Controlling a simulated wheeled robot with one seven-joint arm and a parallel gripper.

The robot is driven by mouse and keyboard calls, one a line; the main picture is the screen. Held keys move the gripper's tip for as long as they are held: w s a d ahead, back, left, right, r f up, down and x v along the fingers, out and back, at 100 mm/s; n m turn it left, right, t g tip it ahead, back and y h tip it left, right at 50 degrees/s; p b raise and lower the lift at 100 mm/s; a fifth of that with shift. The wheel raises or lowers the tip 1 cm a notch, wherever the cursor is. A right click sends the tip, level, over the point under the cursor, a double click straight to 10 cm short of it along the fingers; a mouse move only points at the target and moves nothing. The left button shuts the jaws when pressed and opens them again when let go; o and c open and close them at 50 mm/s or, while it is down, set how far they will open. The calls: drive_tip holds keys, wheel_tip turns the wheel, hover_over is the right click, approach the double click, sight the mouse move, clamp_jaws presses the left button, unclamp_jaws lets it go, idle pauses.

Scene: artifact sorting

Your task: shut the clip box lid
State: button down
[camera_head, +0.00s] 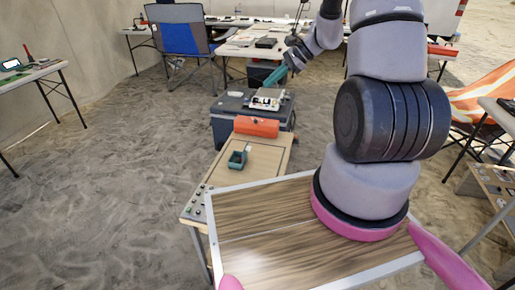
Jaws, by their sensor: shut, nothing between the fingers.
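My gripper (273,78) is shut and empty, its teal fingers pointing down just above a pale, flat box (262,104), which looks like the clip box. This box sits on top of a dark grey chest (229,128) beyond the wooden bench. It is small in the picture, and I cannot tell how far its lid stands open or whether the fingers touch it. My arm comes in from the upper right.
An orange case (256,126) lies at the far end of the wooden bench (265,165). A small teal open container (237,160) stands nearer on it. A blue folding chair (182,40) and tables (240,50) stand behind. The sandy floor (110,160) at left is clear.

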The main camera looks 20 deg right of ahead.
drive_tip(key=d+f+m+t, duration=0.1)
drive_tip(key=d+f+m, duration=0.3)
drive_tip(key=f, duration=0.9)
drive_tip(key=d+f+m+t, duration=0.1)
drive_tip(key=d+f+m, duration=0.25)
drive_tip(key=f, duration=0.95)
drive_tip(key=w+a+r+x, duration=0.1)
drive_tip(key=r+x, duration=0.1)
drive_tip(key=x, duration=1.1)
drive_tip(key=shift+w+a, duration=0.2)
drive_tip(key=shift+a, duration=0.2)
drive_tip(key=shift+f+m, duration=0.1)
drive_tip(key=shift+m, duration=0.15)
drive_tip(key=shift+a, duration=0.1)
drive_tip(key=shift+w+a+r+h, duration=0.1)
drive_tip(key=shift+r+h, duration=0.1)
drive_tip(key=shift+h, duration=0.2)
